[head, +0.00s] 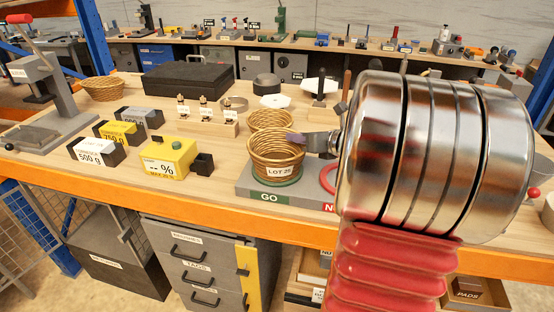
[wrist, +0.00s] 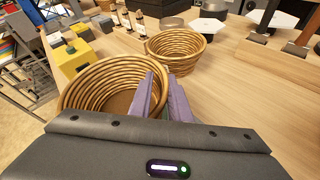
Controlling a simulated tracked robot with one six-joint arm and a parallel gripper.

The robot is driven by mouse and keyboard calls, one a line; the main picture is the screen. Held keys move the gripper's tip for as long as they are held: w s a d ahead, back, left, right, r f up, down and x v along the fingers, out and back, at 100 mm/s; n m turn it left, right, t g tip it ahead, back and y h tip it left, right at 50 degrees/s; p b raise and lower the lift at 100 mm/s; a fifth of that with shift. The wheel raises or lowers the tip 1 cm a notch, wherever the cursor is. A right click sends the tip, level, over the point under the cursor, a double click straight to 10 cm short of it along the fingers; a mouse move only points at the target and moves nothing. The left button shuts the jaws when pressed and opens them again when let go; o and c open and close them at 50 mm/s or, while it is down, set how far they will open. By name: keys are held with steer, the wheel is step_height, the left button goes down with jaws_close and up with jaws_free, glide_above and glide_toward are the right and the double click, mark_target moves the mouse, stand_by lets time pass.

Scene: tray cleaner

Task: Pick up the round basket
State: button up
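A round woven basket (head: 277,158) with a "LOT 25" tag stands upright on a grey block (head: 247,183) marked "GO", with a green ring at its foot. The same basket (wrist: 85,90) fills the left of the wrist view and looks empty, though part of its floor is hidden. My gripper (head: 297,138) is at its upper right rim. In the wrist view, the purple fingers of my gripper (wrist: 160,88) are close together at that rim, one seemingly inside the wall and one outside. I cannot tell whether they press on it.
A second round basket (head: 270,120) stands close behind; it also shows in the wrist view (wrist: 175,48). A third basket (head: 102,88) is at the back left. A yellow box (head: 168,158) and labelled weights (head: 97,152) stand left. A red ring (head: 328,178) lies right of the basket.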

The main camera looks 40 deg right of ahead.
jaws_close()
stand_by(0.3)
step_height(320, 180, up, 10)
steer(key=shift+r, duration=0.1)
stand_by(0.4)
stand_by(0.6)
